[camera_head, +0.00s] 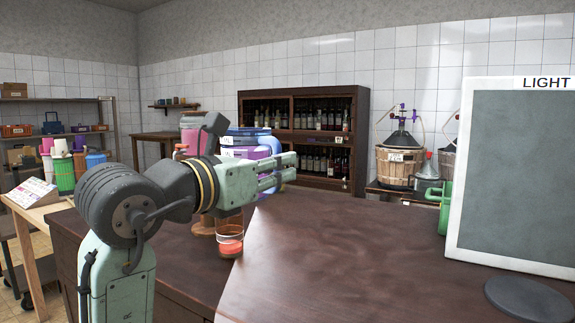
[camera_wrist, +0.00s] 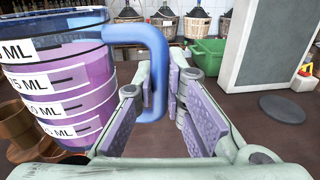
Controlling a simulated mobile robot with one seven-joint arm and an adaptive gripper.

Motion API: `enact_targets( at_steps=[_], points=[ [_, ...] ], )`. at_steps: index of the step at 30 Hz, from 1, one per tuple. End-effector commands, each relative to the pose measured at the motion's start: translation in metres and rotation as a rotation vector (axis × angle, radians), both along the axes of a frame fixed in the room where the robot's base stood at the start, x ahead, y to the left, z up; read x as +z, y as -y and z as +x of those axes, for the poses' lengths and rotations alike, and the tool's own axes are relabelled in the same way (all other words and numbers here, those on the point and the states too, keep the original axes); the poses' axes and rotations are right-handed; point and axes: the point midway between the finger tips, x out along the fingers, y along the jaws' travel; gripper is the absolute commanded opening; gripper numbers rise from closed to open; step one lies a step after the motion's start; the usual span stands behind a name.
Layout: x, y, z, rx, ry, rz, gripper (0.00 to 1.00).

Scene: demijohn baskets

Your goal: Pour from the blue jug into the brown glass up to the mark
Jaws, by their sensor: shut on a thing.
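The blue jug (camera_head: 238,140) is see-through, with white ML labels and purple liquid inside; it stands behind my forearm in the head view. In the wrist view the jug (camera_wrist: 55,75) fills the left side and looks upright. Its blue handle (camera_wrist: 152,50) lies between my fingers. My gripper (camera_wrist: 162,95) is shut on that handle; in the head view my gripper (camera_head: 284,171) points right. A brown vessel (camera_wrist: 14,125), perhaps the brown glass, stands at the left edge of the wrist view, partly hidden by the jug. Its mark cannot be made out.
A clear glass with orange-red contents (camera_head: 230,246) stands at the counter edge below my wrist. A grey board marked LIGHT (camera_head: 520,170) stands right, with a dark disc (camera_head: 528,299) before it. A green container (camera_wrist: 206,58) stands farther back. The counter's middle (camera_head: 340,250) is clear.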

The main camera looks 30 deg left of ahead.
Motion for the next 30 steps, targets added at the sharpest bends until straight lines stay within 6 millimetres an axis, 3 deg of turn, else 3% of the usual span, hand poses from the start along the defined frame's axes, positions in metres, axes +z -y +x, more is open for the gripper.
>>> enact_targets(
  at_steps=[18, 20, 30],
  points=[
    [-0.042, 0.000, -0.001, 0.000, 0.005, 0.001, 0.00],
    [-0.029, 0.001, -0.002, 0.000, -0.005, -0.022, 0.00],
    [-0.013, 0.007, -0.004, 0.000, -0.066, -0.160, 0.00]
  ],
)
